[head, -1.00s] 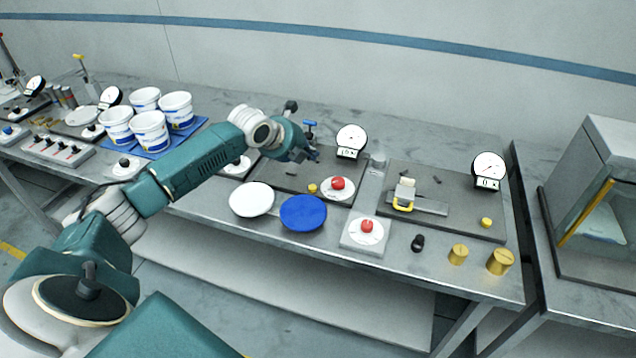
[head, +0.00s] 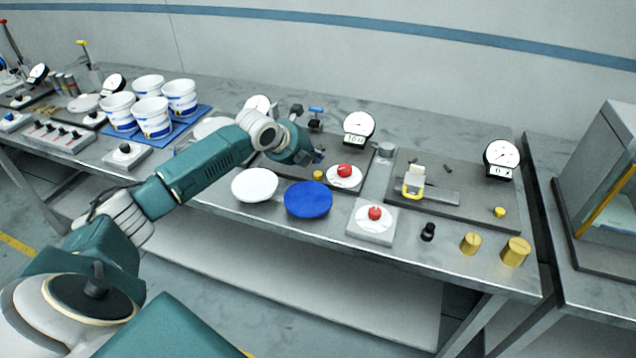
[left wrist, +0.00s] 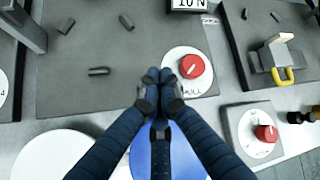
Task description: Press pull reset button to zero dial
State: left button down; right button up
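A small yellow button (head: 318,175) sits on the dark plate (head: 290,168) in the head view, left of a red knob (head: 344,170) on a white disc. A round dial (head: 358,124) with a small display stands behind them; the display seems to read 10 N, and its lower edge shows in the left wrist view (left wrist: 188,4). My left gripper (head: 317,158) is just above and behind the yellow button. In the left wrist view its fingertips (left wrist: 159,84) are together with nothing seen between them, beside the red knob (left wrist: 192,66); the button is hidden there. My right gripper is not in view.
A blue disc (head: 308,200) and white disc (head: 254,185) lie at the front. A second plate to the right holds a yellow-handled clamp (head: 413,188), another dial (head: 502,158) and yellow button (head: 499,212). Another red knob (head: 375,213) and brass weights (head: 515,251) stand near the front edge.

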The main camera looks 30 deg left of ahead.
aim_at(316, 174)
pick_arm(q)
notch_tip(316, 174, down, 2)
jog(key=shift+f+b, duration=0.25)
jog(key=shift+b, duration=0.05)
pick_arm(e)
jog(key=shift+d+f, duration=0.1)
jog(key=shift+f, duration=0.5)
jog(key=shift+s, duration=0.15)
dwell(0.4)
pick_arm(q)
jog(key=shift+f, duration=0.4)
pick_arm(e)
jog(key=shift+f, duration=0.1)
pick_arm(q)
jog(key=shift+f+b, duration=0.3)
jog(key=shift+f, duration=0.3)
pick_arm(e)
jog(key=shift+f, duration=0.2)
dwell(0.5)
pick_arm(q)
jog(key=shift+r+p, duration=0.9)
jog(key=shift+r, duration=0.1)
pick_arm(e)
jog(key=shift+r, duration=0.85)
